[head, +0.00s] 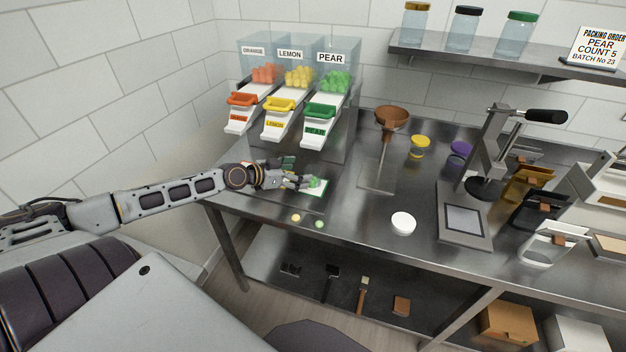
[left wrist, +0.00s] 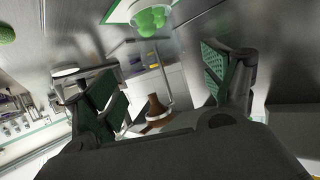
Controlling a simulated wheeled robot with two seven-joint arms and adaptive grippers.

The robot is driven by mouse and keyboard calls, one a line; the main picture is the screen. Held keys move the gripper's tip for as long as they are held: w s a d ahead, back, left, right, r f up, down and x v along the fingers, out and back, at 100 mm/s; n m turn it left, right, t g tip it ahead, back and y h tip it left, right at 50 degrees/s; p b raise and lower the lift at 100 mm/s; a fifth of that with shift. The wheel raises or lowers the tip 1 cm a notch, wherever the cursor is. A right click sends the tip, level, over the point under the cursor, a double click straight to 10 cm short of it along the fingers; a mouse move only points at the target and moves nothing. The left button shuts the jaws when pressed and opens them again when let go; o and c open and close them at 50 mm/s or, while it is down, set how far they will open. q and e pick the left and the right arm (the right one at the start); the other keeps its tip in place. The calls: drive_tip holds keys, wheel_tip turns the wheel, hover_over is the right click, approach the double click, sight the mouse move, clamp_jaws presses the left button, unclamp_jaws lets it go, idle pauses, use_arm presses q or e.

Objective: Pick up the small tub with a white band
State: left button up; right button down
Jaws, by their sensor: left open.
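A small clear tub (head: 316,183) holding green gummies stands on a green-edged white mat (head: 313,192) below the dispensers. It also shows at the top of the left wrist view (left wrist: 148,18), with a pale band around it, partly cut off by the frame edge. My left gripper (head: 298,181) is low over the bench, just left of the tub, with its fingers toward it. In the left wrist view its two green-padded fingers (left wrist: 160,82) are spread wide, with nothing held between them. My right gripper is not in view.
Orange, lemon and pear dispensers (head: 290,88) stand behind. Loose yellow (head: 296,217) and green (head: 319,224) gummies lie near the front edge. A white lid (head: 403,223), a funnel stand (head: 391,118), yellow-lidded (head: 419,147) and purple-lidded (head: 460,152) tubs and a press (head: 485,185) stand to the right.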

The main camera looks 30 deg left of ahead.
sight(320, 170)
use_arm(q)
drive_tip(key=shift+w+d, duration=0.1)
drive_tip(key=shift+w, duration=0.1)
drive_tip(key=shift+w+d+f, duration=0.1)
drive_tip(key=shift+w+f, duration=0.1)
drive_tip(key=shift+w, duration=0.15)
drive_tip(key=shift+w+d+f, duration=0.1)
drive_tip(key=shift+w+d, duration=0.05)
drive_tip(key=shift+w, duration=0.15)
drive_tip(key=shift+w, duration=0.1)
drive_tip(key=shift+d+f, duration=0.1)
drive_tip(key=shift+f, duration=0.05)
drive_tip(key=shift+w, duration=0.3)
drive_tip(key=shift+p+x, duration=0.55)
drive_tip(key=shift+x, duration=0.6)
drive_tip(key=shift+a+p+x, duration=0.1)
drive_tip(key=shift+p+x, duration=0.05)
drive_tip(key=shift+x, duration=0.5)
drive_tip(key=shift+a+p+x, duration=0.15)
drive_tip(key=shift+x, duration=0.45)
drive_tip(key=shift+f, duration=0.15)
